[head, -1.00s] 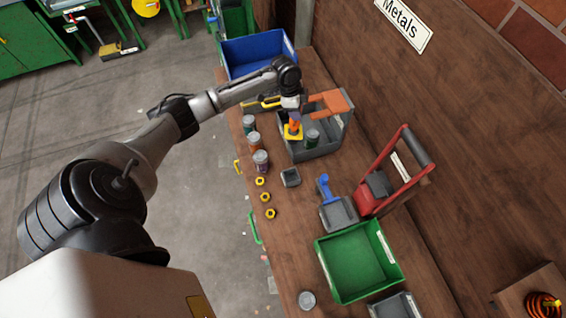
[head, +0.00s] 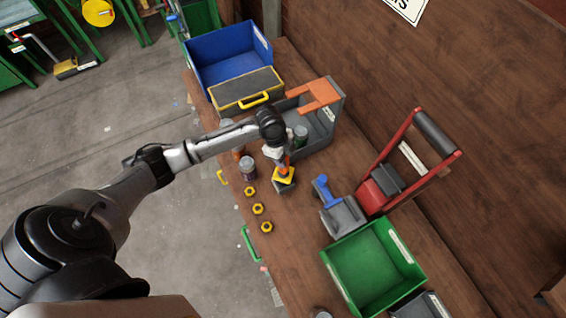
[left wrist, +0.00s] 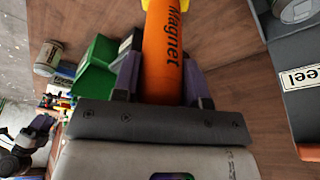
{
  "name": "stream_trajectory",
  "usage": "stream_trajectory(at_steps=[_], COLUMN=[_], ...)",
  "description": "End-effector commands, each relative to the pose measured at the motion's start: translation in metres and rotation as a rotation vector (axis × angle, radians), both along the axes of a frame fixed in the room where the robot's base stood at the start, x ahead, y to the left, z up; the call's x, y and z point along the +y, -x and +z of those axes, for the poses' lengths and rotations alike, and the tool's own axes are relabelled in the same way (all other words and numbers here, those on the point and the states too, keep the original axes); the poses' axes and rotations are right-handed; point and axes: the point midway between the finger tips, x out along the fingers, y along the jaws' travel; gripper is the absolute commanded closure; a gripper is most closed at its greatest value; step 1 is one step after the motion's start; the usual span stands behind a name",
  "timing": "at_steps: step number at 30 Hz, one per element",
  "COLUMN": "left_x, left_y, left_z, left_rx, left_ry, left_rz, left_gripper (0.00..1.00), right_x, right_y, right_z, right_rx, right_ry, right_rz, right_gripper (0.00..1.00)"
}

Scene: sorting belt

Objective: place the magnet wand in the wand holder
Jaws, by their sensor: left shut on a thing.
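The magnet wand (head: 284,174) has an orange handle and a yellow base. My left gripper (head: 281,158) is shut on its handle. In the left wrist view the orange handle (left wrist: 162,50), lettered "Magnet", sits between the two fingers. The small dark grey square wand holder (head: 284,187) stands on the bench directly below the yellow base. The base hides most of the holder, and I cannot tell whether the wand touches it or hovers just above.
A grey can (head: 248,168) and three yellow nuts (head: 257,208) are to the left. A blue-handled grey item (head: 342,214) and a green bin (head: 330,262) are to the right.

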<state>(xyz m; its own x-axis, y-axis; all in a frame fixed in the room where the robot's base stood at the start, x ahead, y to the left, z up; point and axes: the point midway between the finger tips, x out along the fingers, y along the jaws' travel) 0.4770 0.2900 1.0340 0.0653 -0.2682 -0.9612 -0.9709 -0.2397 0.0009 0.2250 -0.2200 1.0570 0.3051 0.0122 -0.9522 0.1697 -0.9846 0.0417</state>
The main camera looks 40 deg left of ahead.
Motion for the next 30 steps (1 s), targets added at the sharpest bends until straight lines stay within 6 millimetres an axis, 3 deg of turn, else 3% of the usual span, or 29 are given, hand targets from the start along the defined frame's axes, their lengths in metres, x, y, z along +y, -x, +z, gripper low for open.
stream_trajectory(at_steps=[8,16,30], left_x=[0.0,0.0,0.001], left_y=[-0.001,0.0,-0.001], left_z=[-0.015,-0.045,-0.052], left_rx=[-0.001,0.0,-0.003], left_ry=[0.001,0.0,-0.001], left_rz=[0.002,0.003,0.002], left_gripper=[0.89,0.89,0.89], right_x=[0.001,0.003,0.003], right_y=[0.0,0.0,0.0], right_z=[0.001,0.002,0.0], right_rx=[0.0,0.0,0.0], right_ry=[-0.002,-0.009,-0.012], right_rz=[-0.002,-0.006,-0.008], right_gripper=[0.57,0.57,0.57])
